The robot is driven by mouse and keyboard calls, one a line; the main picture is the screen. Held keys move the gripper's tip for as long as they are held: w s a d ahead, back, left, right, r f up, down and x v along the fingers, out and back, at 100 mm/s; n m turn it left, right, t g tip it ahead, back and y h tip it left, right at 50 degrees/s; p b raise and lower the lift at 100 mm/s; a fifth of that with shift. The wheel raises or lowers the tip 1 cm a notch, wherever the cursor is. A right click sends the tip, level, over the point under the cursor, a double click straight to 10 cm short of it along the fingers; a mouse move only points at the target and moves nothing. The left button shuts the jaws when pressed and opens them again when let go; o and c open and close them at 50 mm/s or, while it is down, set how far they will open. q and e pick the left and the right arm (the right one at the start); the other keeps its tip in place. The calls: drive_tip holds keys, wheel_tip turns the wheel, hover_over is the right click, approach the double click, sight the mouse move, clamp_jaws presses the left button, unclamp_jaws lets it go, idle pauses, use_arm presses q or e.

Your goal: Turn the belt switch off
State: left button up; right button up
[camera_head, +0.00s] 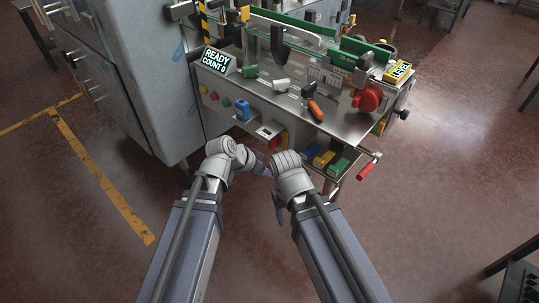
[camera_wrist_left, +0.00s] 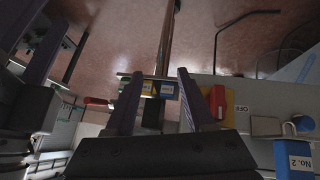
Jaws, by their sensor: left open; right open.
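The belt switch appears to be the pale plate with a red part (camera_head: 268,132) on the machine's front panel in the head view. In the left wrist view, a red part (camera_wrist_left: 217,102) sits beside a plate lettered OFF (camera_wrist_left: 241,110). My left gripper (camera_head: 262,168) is just below and in front of this panel. In the left wrist view, its two fingers (camera_wrist_left: 156,78) stand apart with nothing held between them; the red part is just right of the right finger. My right gripper (camera_head: 278,212) hangs lower, pointing down, away from the panel; its fingertips are partly hidden.
A blue part (camera_head: 242,110), marked No. 2 in the left wrist view (camera_wrist_left: 293,156), juts out left of the switch. Coloured bins (camera_head: 324,159) and a red-handled crank (camera_head: 367,168) stick out at right. The display (camera_head: 216,62) reads READY COUNT 0. A grey cabinet (camera_head: 155,75) stands left.

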sight(273, 140)
use_arm(q)
drive_tip(key=shift+o, duration=0.2)
drive_tip(key=w+a+t+h+b, duration=0.2)
drive_tip(key=w+t+b, duration=0.1)
drive_tip(key=w, duration=0.3)
drive_tip(key=shift+w+f+m, duration=0.3)
drive_tip(key=shift+w, duration=0.05)
drive_tip(key=w+t+b, duration=0.1)
drive_tip(key=w, duration=0.2)
drive_tip(key=w+d+t+b, duration=0.1)
drive_tip(key=w+b, duration=0.1)
drive_tip(key=w, duration=0.1)
drive_tip(key=w+d+f+t+b, duration=0.1)
drive_tip(key=w+b, duration=0.1)
drive_tip(key=w, duration=0.1)
drive_tip(key=shift+w+h, duration=0.1)
drive_tip(key=shift+h, duration=0.2)
use_arm(e)
wheel_tip(273, 140, down, 10)
drive_tip(key=shift+f, duration=0.2)
use_arm(q)
clamp_jaws()
